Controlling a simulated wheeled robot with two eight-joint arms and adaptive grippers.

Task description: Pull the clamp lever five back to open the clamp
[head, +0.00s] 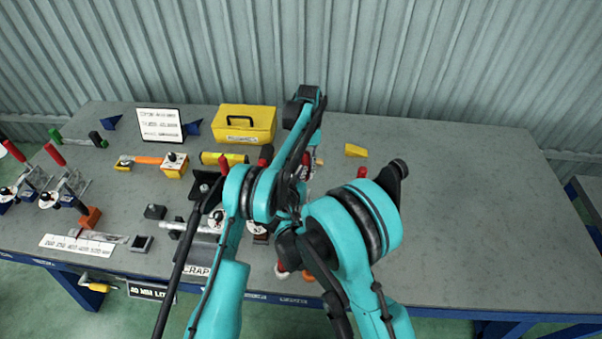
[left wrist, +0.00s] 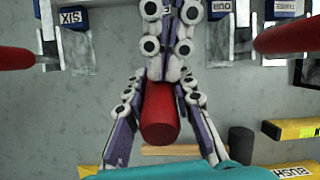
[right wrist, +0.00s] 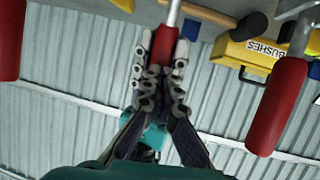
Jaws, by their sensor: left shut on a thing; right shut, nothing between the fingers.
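In the left wrist view a red lever handle (left wrist: 160,118) stands between the fingers of my left gripper (left wrist: 165,78), which is shut on it. A partly covered clamp lies behind, between the clamps labelled six (left wrist: 74,17) and four (left wrist: 232,8), so its own label cannot be read fully. In the right wrist view my right gripper (right wrist: 160,62) is shut and empty. A red handle (right wrist: 163,42) on a metal rod shows right by its fingertips; I cannot tell whether they touch. In the head view my arms cover most of this clamp.
Other red handles stand close on both sides in the left wrist view, at left (left wrist: 14,58) and right (left wrist: 298,36). A yellow bushes box (head: 245,122) stands at the back of the table. The table's right half (head: 480,210) is clear.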

